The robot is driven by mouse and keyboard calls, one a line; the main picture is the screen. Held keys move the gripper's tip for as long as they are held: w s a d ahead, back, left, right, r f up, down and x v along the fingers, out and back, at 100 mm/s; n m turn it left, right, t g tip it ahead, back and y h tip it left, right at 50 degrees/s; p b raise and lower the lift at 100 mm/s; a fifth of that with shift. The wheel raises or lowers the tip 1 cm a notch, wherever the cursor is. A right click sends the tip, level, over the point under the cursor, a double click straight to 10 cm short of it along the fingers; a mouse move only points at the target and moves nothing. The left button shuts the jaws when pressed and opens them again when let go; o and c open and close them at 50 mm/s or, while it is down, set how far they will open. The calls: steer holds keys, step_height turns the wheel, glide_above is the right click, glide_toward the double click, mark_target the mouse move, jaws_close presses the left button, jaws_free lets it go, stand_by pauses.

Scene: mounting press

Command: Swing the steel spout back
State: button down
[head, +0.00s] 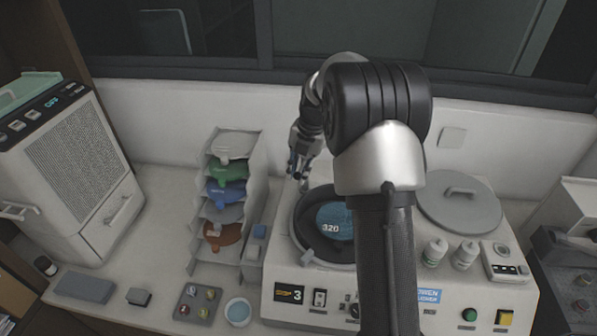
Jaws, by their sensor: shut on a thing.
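My gripper (299,168) is at the back left rim of the bowl on the white bench machine (400,275), pointing down. It is shut on the steel spout (305,185), of which only a small grey piece shows just below the fingertips. The rest of the spout is hard to make out against the machine. The dark round bowl (298,232) holds a blue disc (336,220) marked 320. My arm crosses in front and hides the right part of the bowl and the middle of the machine.
A rack of coloured discs (228,200) stands close to the left. A white unit (75,170) is farther left. The wall is close behind.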

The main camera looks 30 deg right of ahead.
steer(key=shift+d, duration=0.1)
steer(key=c, duration=1.5)
jaws_free()
steer(key=shift+o, duration=0.2)
step_height(320, 180, up, 12)
steer(key=s+d, duration=0.1)
steer(key=shift+s+d, duration=0.3)
steer(key=shift+s, duration=0.05)
steer(key=shift+f, duration=0.1)
steer(key=shift+a, duration=0.1)
